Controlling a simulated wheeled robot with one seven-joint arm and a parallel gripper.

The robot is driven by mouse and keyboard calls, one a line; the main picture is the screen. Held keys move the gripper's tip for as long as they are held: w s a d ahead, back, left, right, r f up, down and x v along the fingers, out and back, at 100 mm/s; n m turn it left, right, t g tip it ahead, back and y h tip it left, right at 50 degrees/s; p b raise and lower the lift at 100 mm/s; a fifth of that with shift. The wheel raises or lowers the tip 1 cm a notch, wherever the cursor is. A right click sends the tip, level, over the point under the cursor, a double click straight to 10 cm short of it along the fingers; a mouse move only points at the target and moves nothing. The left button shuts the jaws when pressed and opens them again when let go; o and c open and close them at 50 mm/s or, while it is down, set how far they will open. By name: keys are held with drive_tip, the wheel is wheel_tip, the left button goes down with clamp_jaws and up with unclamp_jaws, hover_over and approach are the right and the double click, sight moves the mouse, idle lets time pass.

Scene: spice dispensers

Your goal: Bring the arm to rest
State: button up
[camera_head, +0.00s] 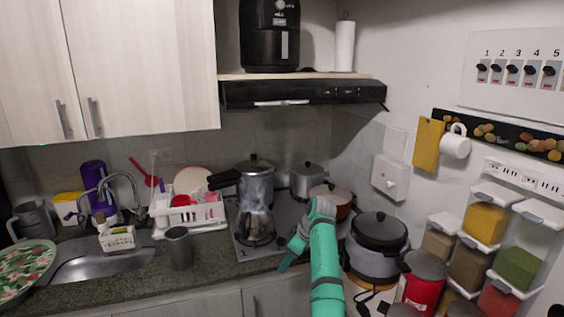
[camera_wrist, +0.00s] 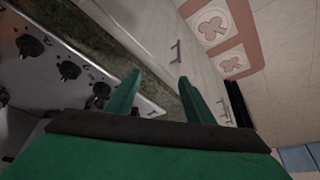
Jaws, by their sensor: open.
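My green arm reaches up from the bottom of the head view, with my gripper (camera_head: 287,262) in front of the stove's right part, near the counter edge. In the wrist view my gripper (camera_wrist: 157,95) shows two green fingers spread apart with nothing between them. Beyond the fingers are the stove's front edge, the counter edge and a cabinet front (camera_wrist: 172,35). The wrist picture is tilted. My forearm hides part of the stove and counter in the head view.
A black-lidded cooker (camera_head: 378,238) stands right of my arm. Spice dispensers (camera_head: 485,222) hang at the right wall. A grey cup (camera_head: 179,247) and dish rack (camera_head: 190,215) are left. Open floor (camera_wrist: 285,60) shows below.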

drive_tip(key=s+a+f+m+t, duration=0.1)
drive_tip(key=s+a+f, duration=0.15)
drive_tip(key=f, duration=0.65)
drive_tip(key=s+a+f+m+t, duration=0.1)
drive_tip(key=s+a+f, duration=0.15)
drive_tip(key=f, duration=0.55)
drive_tip(key=s+a+f+m+t, duration=0.1)
drive_tip(key=s+a+f, duration=0.15)
drive_tip(key=f, duration=0.65)
drive_tip(key=s+a+f+m+t+h, duration=0.1)
drive_tip(key=s+f+m+t, duration=0.1)
drive_tip(key=s+f, duration=0.55)
drive_tip(key=s+f+m+t, duration=0.15)
drive_tip(key=s+f, duration=0.25)
drive_tip(key=s, duration=0.7)
drive_tip(key=s+d+r+m+t+h, duration=0.1)
drive_tip(key=s+r+m, duration=0.1)
drive_tip(key=s, duration=1)
drive_tip(key=s+d+r+m+t+h, duration=0.1)
drive_tip(key=s+d+r+m+t, duration=0.1)
drive_tip(key=s, duration=0.9)
drive_tip(key=s+d+r+t, duration=0.1)
drive_tip(key=s+r, duration=0.8)
drive_tip(key=r, duration=0.2)
drive_tip(key=s+d+r+m+t+h, duration=0.1)
drive_tip(key=s+d+r+t, duration=0.1)
drive_tip(key=s+r, duration=0.6)
wheel_tip(320, 180, up, 4)
drive_tip(key=shift+s, duration=0.4)
